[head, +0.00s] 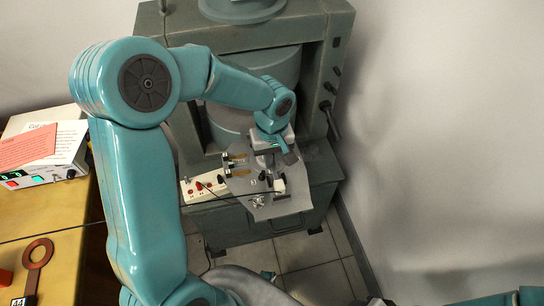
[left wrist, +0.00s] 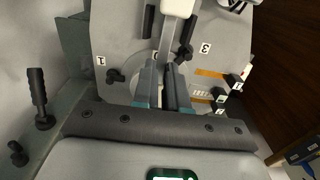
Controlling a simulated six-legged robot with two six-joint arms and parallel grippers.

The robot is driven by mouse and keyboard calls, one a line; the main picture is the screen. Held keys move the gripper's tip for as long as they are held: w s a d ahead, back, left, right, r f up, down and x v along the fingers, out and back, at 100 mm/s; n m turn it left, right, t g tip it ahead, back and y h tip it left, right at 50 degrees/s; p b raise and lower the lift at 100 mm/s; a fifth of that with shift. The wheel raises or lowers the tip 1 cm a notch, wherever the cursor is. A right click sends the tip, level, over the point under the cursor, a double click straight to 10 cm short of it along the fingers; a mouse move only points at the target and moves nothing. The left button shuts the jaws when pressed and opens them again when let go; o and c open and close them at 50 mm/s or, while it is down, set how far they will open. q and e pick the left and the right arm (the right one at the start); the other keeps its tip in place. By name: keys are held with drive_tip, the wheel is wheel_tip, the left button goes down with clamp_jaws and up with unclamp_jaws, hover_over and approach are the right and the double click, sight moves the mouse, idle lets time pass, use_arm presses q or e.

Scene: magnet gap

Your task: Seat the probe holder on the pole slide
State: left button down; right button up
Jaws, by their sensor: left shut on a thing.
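My left gripper (head: 268,168) reaches in front of the magnet, over a grey plate (head: 258,207). In the left wrist view, the gripper (left wrist: 164,78) is shut on a slim pale grey piece with a white block at its far end (left wrist: 178,8), which I take to be the probe holder. The white block also shows in the head view (head: 279,185). The fingers cover the holder's near part. The plate (left wrist: 225,45) carries number marks 1 and 3. I cannot clearly make out the pole slide or whether the holder touches it. My right gripper is not in view.
The green-grey magnet frame (head: 335,60) stands around and behind the gripper, with knobs and a lever (head: 331,120) on its right. A white box with red knobs (head: 203,187) sits left of the plate. A yellow bench (head: 45,215) is at left. Floor to the front is open.

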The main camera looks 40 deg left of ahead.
use_arm(q)
drive_tip(key=shift+f, duration=0.2)
idle(0.6)
drive_tip(key=c, duration=1.1)
unclamp_jaws()
wheel_tip(320, 180, up, 16)
drive_tip(key=p, duration=0.1)
drive_tip(key=shift+r+p, duration=0.2)
drive_tip(key=shift+p, duration=0.15)
